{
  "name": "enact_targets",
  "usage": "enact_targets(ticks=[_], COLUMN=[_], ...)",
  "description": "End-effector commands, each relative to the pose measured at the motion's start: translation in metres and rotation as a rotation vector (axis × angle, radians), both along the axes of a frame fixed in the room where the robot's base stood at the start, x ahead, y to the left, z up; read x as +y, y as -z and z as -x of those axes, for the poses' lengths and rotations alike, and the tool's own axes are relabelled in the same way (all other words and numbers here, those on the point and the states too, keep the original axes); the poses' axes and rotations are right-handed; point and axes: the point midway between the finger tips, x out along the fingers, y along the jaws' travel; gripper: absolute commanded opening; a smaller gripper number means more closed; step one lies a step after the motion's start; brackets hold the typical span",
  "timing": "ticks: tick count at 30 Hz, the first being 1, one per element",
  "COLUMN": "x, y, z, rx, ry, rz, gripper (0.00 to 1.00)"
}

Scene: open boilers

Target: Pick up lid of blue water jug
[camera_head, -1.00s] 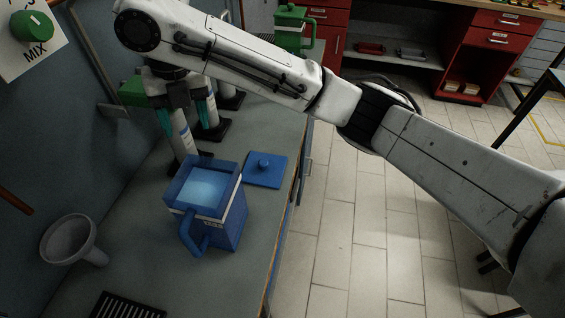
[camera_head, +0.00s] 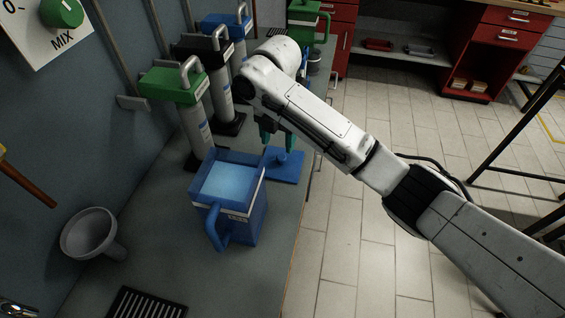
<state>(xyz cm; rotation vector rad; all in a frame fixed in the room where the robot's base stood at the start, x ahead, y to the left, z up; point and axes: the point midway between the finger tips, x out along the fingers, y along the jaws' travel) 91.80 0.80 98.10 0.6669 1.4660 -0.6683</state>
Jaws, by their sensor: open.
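The blue water jug (camera_head: 240,222) stands upright and open on the counter, with water visible inside and its handle toward me. Its blue square lid (camera_head: 288,171) lies flat on the counter just behind and right of the jug, with a round knob (camera_head: 281,155) on top. My gripper (camera_head: 277,143) points down above the lid, its teal fingers close to the knob. My arm hides part of the gripper. The fingers are apart, with nothing seen held between them. I cannot tell whether they touch the knob.
Green (camera_head: 181,88), black and blue-topped cylinders stand along the wall left of my arm. A grey funnel (camera_head: 88,234) is at the left, and a dark grate (camera_head: 146,303) at the front. A green jug (camera_head: 305,20) stands at the back. Counter around the jug's front is clear.

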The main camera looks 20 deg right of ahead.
Motion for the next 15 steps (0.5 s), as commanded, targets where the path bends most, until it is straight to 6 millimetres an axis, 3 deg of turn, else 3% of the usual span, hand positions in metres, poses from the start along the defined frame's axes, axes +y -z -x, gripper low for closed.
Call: enact_targets(ticks=[15], x=[-0.008], y=[0.055], z=[0.004], rx=[-0.001], ry=[0.0], rz=[0.001], gripper=[0.59])
